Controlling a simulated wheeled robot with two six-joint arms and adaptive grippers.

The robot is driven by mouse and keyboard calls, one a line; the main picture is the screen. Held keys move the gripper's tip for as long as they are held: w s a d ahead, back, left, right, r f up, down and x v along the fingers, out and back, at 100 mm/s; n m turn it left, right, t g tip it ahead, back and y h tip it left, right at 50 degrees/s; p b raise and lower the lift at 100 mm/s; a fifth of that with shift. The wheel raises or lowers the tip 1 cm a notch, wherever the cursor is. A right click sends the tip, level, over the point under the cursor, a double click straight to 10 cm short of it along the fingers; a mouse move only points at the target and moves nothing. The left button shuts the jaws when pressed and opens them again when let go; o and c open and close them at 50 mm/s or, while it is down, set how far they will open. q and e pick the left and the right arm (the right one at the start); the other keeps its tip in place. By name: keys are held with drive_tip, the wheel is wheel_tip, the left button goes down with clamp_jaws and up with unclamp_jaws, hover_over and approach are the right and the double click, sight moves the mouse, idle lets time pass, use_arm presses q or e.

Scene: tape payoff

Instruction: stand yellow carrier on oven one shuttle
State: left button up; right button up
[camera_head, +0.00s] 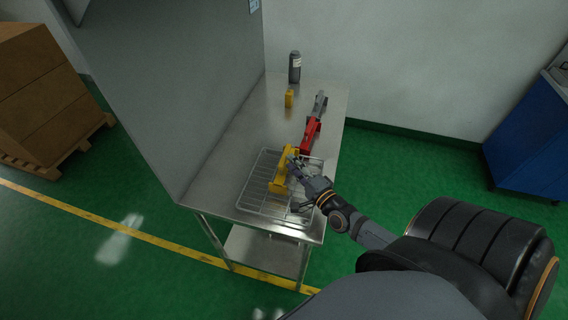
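The yellow carrier (281,179) is a long, narrow piece at the wire rack (255,195) on the near part of the steel table. I cannot tell whether it rests on the rack or is held just above it. The rack may be the oven one shuttle; no label on it can be read. My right gripper (293,163) is at the right side of the yellow carrier, with its fingertips by the carrier's upper part. The fingers are too small and overlapped to show whether they close on it. My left gripper is out of view.
A red carrier (310,133) and a grey one (320,103) lie behind the rack. A small yellow block (289,98) and a dark bottle (295,67) stand farther back. A tall grey wall panel (190,80) borders the table (245,125) on the left.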

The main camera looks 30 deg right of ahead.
sight(285, 154)
drive_tip(key=shift+w+a, duration=0.1)
drive_tip(key=shift+w, duration=0.75)
drive_tip(key=w, duration=0.3)
drive_tip(key=shift+w+b, duration=0.15)
drive_tip(key=shift+b, duration=0.25)
drive_tip(key=shift+s, duration=0.2)
drive_tip(key=c, duration=0.4)
clamp_jaws()
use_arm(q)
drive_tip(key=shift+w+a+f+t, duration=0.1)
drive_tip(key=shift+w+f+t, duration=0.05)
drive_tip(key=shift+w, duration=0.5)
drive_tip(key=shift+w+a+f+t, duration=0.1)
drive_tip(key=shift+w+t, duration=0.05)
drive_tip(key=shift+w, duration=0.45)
